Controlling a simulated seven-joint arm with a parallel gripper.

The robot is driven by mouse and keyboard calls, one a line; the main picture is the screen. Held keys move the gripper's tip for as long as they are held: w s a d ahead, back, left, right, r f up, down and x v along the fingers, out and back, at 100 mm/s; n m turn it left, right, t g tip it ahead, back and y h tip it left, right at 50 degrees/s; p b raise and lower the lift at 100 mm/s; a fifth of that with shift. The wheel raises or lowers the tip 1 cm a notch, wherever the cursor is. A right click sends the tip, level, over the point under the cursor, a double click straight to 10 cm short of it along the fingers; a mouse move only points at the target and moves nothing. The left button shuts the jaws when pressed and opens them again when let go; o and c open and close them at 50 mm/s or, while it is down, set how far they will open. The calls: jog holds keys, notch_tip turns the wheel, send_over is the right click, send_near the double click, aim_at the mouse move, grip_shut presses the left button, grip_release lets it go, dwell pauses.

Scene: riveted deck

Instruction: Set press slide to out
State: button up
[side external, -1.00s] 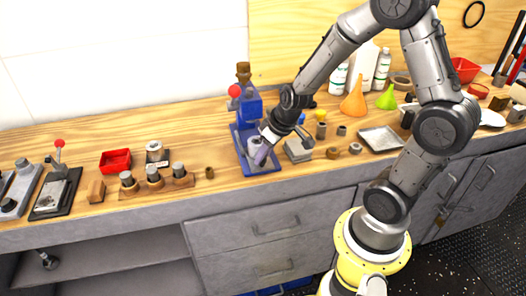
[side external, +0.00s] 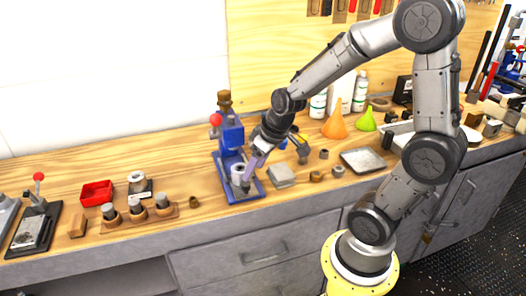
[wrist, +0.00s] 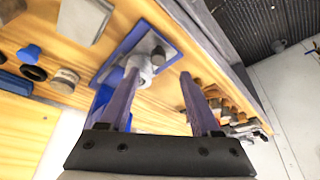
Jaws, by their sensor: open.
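The blue press (side external: 232,132) stands on the bench with a red ball on its lever and a brown cap on top. Its blue base plate (side external: 252,194) carries a pale grey cylinder (side external: 238,172) under the head.
A grey block (side external: 281,176) sits just right of the press. To the left are a wooden rack of cylinders (side external: 138,212) and a red tray (side external: 97,192). An orange funnel (side external: 335,124), a green funnel (side external: 366,121) and a metal tray (side external: 363,160) stand to the right.

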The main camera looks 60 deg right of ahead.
jog(key=v, duration=0.7)
jog(key=shift+a, duration=0.1)
jog(key=s+a+r+n+t, duration=0.1)
jog(key=s+a+r, duration=0.3)
jog(key=s+a, duration=0.3)
jog(key=s, duration=0.4)
jog(key=shift+s+a+r, duration=0.2)
jog(key=shift+s+a, duration=0.05)
jog(key=shift+s, duration=0.05)
dwell(1.2)
